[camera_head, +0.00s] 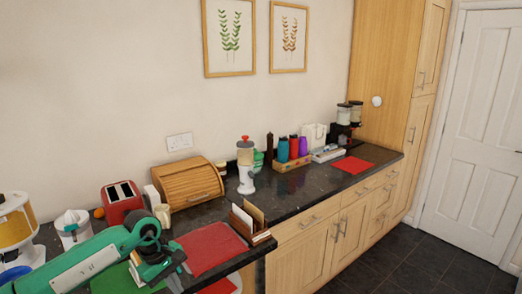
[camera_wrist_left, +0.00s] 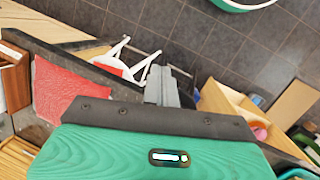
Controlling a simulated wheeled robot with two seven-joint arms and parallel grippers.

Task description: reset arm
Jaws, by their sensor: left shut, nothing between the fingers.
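My left arm is green and comes in from the left in the head view. Its gripper (camera_head: 174,280) points downward over the near edge of the dark counter (camera_head: 210,213), left of a red mat (camera_head: 212,247). In the left wrist view the grey fingers (camera_wrist_left: 163,84) are together with nothing between them. Behind them is the dark tiled floor. The red mat (camera_wrist_left: 58,92) also shows at the left of that view. My right gripper is in neither view.
A wooden letter holder (camera_head: 248,226) stands beside the red mat. A bread box (camera_head: 187,182), red toaster (camera_head: 121,200) and white juicer (camera_head: 73,226) stand behind my arm. A white-legged stool (camera_wrist_left: 118,67) is close to the fingers. Open floor (camera_head: 405,262) lies at right.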

